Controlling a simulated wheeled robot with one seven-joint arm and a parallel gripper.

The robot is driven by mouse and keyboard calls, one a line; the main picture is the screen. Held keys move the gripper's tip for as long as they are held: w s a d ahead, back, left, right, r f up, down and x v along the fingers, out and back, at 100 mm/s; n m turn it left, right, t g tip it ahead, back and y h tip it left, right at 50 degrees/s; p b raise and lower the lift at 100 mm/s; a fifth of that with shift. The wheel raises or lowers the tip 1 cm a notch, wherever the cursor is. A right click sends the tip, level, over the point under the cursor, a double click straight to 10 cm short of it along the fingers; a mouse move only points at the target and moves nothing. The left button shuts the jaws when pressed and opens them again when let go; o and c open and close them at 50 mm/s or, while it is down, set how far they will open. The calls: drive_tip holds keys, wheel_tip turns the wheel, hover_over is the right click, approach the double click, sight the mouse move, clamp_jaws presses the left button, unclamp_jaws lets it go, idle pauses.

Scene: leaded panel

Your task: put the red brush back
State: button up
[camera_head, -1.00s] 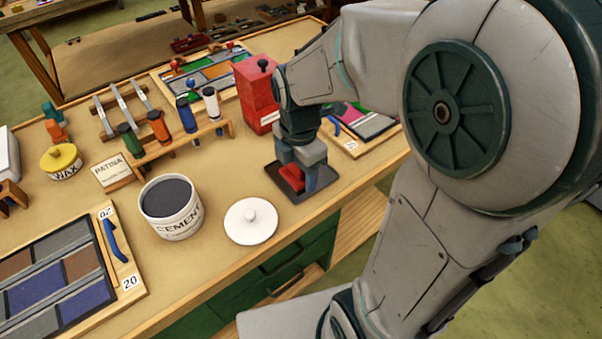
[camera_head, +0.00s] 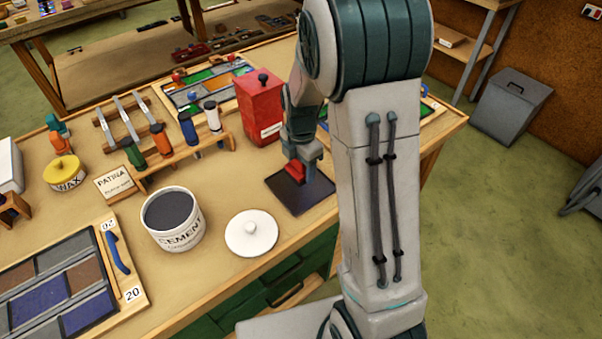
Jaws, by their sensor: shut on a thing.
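The red brush (camera_head: 295,170) shows as a small red block between the fingers of my gripper (camera_head: 306,167). My gripper points down and is shut on it. The brush appears to be just above the back part of a dark square tray (camera_head: 298,196); I cannot tell whether any of it touches the tray. The tray's front surface is bare. My fingers and forearm hide part of the brush and the tray's right side.
A red box (camera_head: 260,108) stands behind the tray. A wooden rack (camera_head: 186,160) holds several coloured-handled tools on the left. The cement tub (camera_head: 172,232) and a white lid (camera_head: 251,240) stand front left. My arm hides the bench's right part.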

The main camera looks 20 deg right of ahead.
sight(301, 175)
drive_tip(key=shift+f, duration=1.85)
drive_tip(key=shift+f, duration=0.2)
drive_tip(key=o, duration=0.9)
drive_tip(key=shift+r, duration=0.1)
